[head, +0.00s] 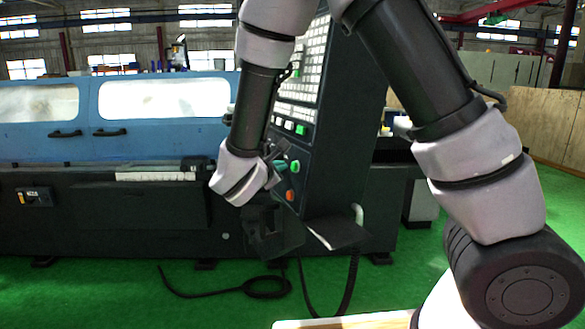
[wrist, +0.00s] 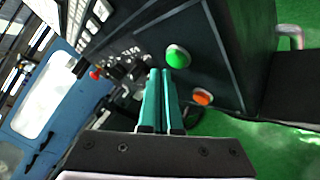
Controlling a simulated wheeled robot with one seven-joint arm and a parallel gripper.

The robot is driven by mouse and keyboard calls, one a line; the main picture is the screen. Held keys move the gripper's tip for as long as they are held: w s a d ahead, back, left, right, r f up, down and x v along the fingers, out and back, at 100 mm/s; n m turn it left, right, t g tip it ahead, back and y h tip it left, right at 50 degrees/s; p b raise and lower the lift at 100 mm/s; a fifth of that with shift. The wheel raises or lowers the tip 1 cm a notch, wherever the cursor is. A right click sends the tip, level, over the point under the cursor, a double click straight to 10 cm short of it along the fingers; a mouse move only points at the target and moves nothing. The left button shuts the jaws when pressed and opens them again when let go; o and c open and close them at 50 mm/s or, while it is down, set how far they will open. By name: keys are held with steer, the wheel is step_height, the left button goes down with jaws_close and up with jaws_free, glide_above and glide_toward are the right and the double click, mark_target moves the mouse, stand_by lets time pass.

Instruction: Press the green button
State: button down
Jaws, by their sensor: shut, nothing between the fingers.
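The green button (head: 295,166) is a round green knob on the dark side panel of the grinder's control cabinet. It also shows in the wrist view (wrist: 178,57), just beyond and slightly right of my fingertips. My gripper (wrist: 161,72) has teal fingers lying side by side, shut and empty. In the head view my gripper (head: 281,167) is just left of the green button. I cannot tell whether the fingertips touch the panel; they appear apart from the button.
An orange button (wrist: 202,97) sits below the green one; it shows in the head view too (head: 290,195). The control panel's keys (head: 305,75) are above. A dark shelf (head: 340,233) juts out below. The blue grinder housing (head: 160,97) is at left. A cable (head: 265,288) lies on the green floor.

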steer(key=shift+d, duration=0.15)
steer(key=shift+w+d, duration=0.15)
steer(key=shift+d, duration=0.1)
steer(key=shift+w+d+f, duration=0.1)
steer(key=shift+w+d, duration=0.05)
steer(key=shift+d, duration=0.25)
stand_by(0.8)
steer(key=shift+a, duration=0.1)
steer(key=shift+s+a, duration=0.3)
steer(key=shift+a, duration=0.35)
steer(key=shift+s+a+r, duration=0.2)
steer(key=shift+s+a, duration=0.1)
steer(key=shift+a, duration=0.5)
steer(key=shift+s+a+r, duration=0.15)
steer(key=shift+s+a, duration=0.1)
steer(key=shift+a, duration=0.5)
steer(key=shift+s+a+r, duration=0.2)
steer(key=shift+s+a, duration=0.1)
steer(key=shift+a, duration=0.5)
